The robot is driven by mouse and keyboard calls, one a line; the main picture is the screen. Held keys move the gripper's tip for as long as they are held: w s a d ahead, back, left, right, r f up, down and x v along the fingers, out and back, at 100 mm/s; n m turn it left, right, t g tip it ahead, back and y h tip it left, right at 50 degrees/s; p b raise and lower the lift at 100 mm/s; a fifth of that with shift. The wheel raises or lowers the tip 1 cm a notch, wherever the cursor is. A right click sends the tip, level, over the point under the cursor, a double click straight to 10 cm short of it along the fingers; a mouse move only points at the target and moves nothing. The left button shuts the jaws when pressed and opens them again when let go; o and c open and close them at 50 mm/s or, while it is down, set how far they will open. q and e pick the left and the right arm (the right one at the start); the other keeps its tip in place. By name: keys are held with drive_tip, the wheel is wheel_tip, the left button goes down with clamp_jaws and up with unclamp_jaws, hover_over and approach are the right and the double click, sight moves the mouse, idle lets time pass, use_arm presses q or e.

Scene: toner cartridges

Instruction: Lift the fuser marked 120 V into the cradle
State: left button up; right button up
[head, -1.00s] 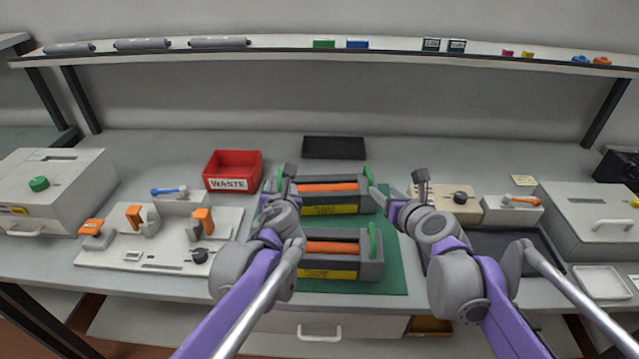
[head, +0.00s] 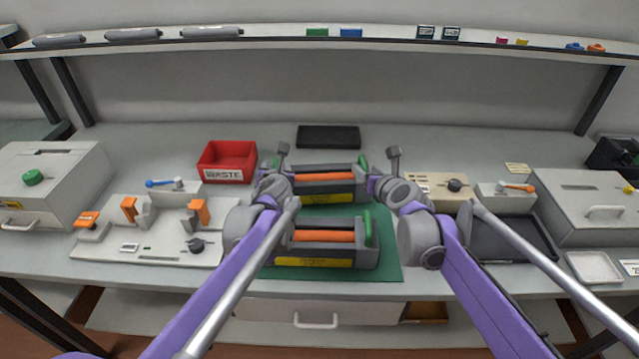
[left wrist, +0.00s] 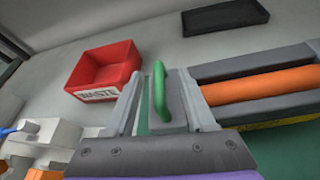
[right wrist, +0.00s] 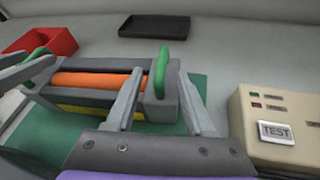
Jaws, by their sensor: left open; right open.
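Two dark grey fusers with orange rollers and yellow labels lie on a green mat (head: 392,268), one behind the other: the far fuser (head: 345,194) and the near fuser (head: 365,258). The label print is too small to read. My left gripper (head: 277,170) is open at the far fuser's left end; in the left wrist view its fingers stand around a green handle (left wrist: 159,90). My right gripper (head: 382,172) is open at the right end, its fingers either side of the other green handle (right wrist: 161,72). A white fixture with orange clamps (head: 150,240), perhaps the cradle, stands left.
A red WASTE bin (head: 227,162) and a black tray (head: 328,137) are behind. A beige TEST box (head: 432,190) stands close to my right gripper. White machines (head: 50,185) stand at both sides. A shelf (head: 270,38) runs along the back.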

use_arm(q)
drive_tip(key=shift+x, duration=0.9)
use_arm(e)
drive_tip(key=shift+x, duration=0.9)
use_arm(q)
clamp_jaws()
use_arm(e)
clamp_jaws()
